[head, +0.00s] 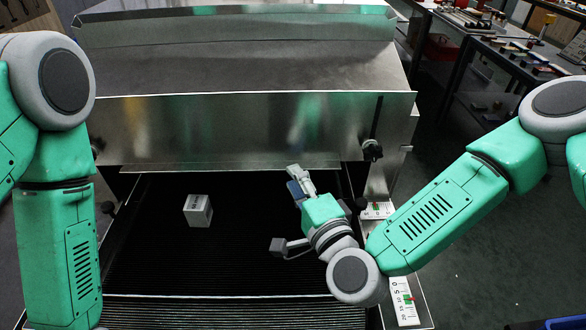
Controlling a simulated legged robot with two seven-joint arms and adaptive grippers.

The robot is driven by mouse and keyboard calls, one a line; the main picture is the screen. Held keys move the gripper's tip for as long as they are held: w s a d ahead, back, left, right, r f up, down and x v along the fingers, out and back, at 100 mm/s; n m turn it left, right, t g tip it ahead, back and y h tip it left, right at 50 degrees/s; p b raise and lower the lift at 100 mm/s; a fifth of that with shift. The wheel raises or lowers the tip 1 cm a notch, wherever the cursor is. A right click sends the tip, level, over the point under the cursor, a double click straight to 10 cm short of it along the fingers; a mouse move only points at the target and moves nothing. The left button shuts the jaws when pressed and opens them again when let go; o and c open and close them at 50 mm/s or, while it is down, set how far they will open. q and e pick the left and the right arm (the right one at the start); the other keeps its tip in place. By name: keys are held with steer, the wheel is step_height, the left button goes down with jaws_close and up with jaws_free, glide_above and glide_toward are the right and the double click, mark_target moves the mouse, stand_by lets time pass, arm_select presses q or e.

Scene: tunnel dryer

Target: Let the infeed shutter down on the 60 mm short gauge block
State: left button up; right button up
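A small pale grey gauge block (198,210) with dark marking, too small to read, sits on the dark ribbed belt (160,255), left of centre. The steel infeed shutter (240,165) spans the dryer mouth behind the block; its lower edge stands above the belt. The block is in front of this edge and apart from it. My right gripper (297,182) is over the belt's right side, to the right of the block and apart from it, pointing toward the shutter. Its fingers look close together, but the gap is not clear. My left arm shows at the left; its gripper is out of view.
Another black knob (360,204) and a scale plate (378,210) are beside my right wrist. Workbenches (490,45) stand back right. The belt's middle is clear.

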steer(key=w, duration=0.1)
steer(key=w+d, duration=0.1)
steer(key=shift+w, duration=0.4)
steer(key=shift+d, duration=0.25)
steer(key=shift+c, duration=0.4)
steer(key=shift+a, duration=0.3)
jaws_close()
arm_select(q)
steer(key=shift+d+r, duration=0.1)
steer(key=shift+d, duration=0.25)
arm_select(e)
steer(key=shift+s+a+r, duration=0.1)
steer(key=shift+a, duration=0.45)
arm_select(q)
steer(key=shift+d, duration=0.1)
